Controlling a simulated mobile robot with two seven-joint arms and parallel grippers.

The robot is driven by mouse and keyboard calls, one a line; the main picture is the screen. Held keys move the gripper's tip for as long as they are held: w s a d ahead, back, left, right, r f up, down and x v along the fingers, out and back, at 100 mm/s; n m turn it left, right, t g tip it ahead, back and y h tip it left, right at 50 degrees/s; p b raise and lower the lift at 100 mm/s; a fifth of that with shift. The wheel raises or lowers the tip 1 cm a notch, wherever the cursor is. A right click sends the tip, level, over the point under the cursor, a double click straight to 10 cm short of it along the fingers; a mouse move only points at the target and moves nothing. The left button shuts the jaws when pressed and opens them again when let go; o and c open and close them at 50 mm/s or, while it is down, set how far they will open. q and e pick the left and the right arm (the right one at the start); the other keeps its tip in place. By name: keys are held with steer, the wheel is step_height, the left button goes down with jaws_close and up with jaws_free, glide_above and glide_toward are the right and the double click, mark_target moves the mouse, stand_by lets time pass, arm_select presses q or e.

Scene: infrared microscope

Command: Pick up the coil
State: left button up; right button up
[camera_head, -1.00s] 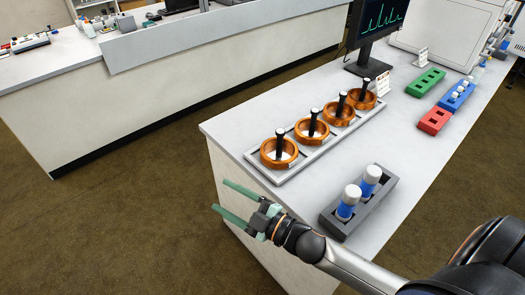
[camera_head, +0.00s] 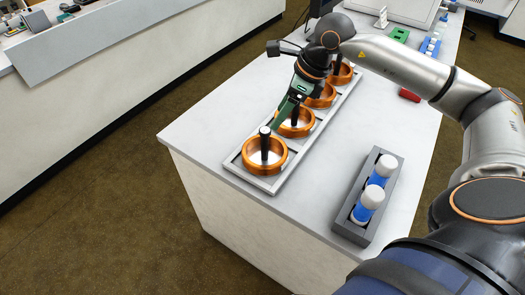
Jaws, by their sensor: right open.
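Several copper-orange ring coils with black upright posts stand in a row on a light grey tray (camera_head: 236,167). The nearest coil (camera_head: 264,172) stands at the tray's near end, its post fully visible. The second coil (camera_head: 309,130) is just behind it. The third coil (camera_head: 322,101) and the farthest coil (camera_head: 343,80) are partly hidden by my arm. My right gripper (camera_head: 279,124) is open, its green fingers slanting down over the second coil, beside its post. Whether the fingers touch that coil or post I cannot tell. My left gripper is out of view.
A dark grey rack (camera_head: 352,232) with two white-capped blue vials (camera_head: 368,203) stands to the right of the tray. A red block (camera_head: 409,95) and a green block (camera_head: 399,35) lie farther back. The bench's left edge runs close to the tray.

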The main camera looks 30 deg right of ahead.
mark_target(264, 138)
steer(key=x, duration=1.1)
jaws_close()
stand_by(0.3)
stand_by(0.9)
